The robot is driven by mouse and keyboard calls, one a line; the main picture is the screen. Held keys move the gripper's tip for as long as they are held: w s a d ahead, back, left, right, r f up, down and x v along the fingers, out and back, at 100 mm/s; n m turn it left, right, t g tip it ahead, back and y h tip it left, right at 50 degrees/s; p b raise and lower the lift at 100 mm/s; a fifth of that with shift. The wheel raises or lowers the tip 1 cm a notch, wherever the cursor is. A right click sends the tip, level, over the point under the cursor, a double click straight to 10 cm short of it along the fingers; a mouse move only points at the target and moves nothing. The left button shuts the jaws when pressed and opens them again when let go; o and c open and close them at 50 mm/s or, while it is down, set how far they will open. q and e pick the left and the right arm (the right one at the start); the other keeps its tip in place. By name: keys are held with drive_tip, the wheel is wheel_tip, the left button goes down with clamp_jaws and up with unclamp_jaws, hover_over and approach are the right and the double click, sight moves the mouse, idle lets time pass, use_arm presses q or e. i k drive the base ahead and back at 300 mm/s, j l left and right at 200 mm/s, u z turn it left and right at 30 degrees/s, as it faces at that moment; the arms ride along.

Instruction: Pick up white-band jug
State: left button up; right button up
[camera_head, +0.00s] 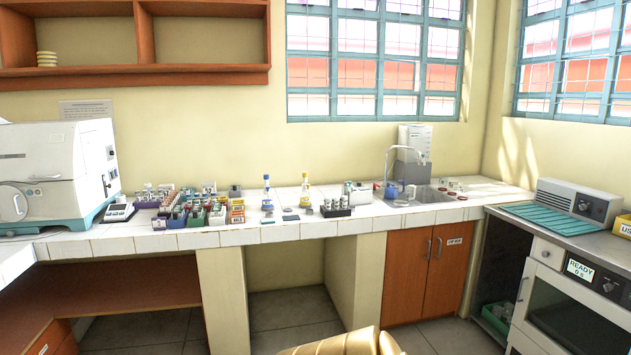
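No jug with a clear white band can be made out at this distance. A small blue jug-like vessel (391,191) stands on the tiled counter (330,226) by the sink (432,195), with a paler mug-like vessel (410,192) close to its right. Whether either bears a white band is too small to tell. Neither of my grippers is in view.
A blue-topped flask (267,193) and a yellow-topped flask (305,191) stand mid-counter. Racks of tubes and bottles (190,212) crowd the left, beside a large white machine (55,170). An oven (570,300) reading READY stands at right.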

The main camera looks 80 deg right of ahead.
sight(401, 189)
drive_tip(key=l+z, duration=0.2)
drive_tip(key=z, duration=0.3)
drive_tip(key=k+l+z, duration=0.1)
drive_tip(key=z, duration=0.35)
drive_tip(key=l+z, duration=0.3)
drive_tip(key=z, duration=0.2)
drive_tip(key=i+l+z, duration=0.1)
drive_tip(key=z, duration=0.35)
drive_tip(key=l+z, duration=0.2)
drive_tip(key=z, duration=0.3)
drive_tip(key=i+l+z, duration=0.95)
drive_tip(key=i, duration=0.2)
drive_tip(key=i+l, duration=0.2)
drive_tip(key=i, duration=0.3)
drive_tip(key=i+l, duration=0.2)
drive_tip(key=i, duration=0.3)
drive_tip(key=z, duration=0.05)
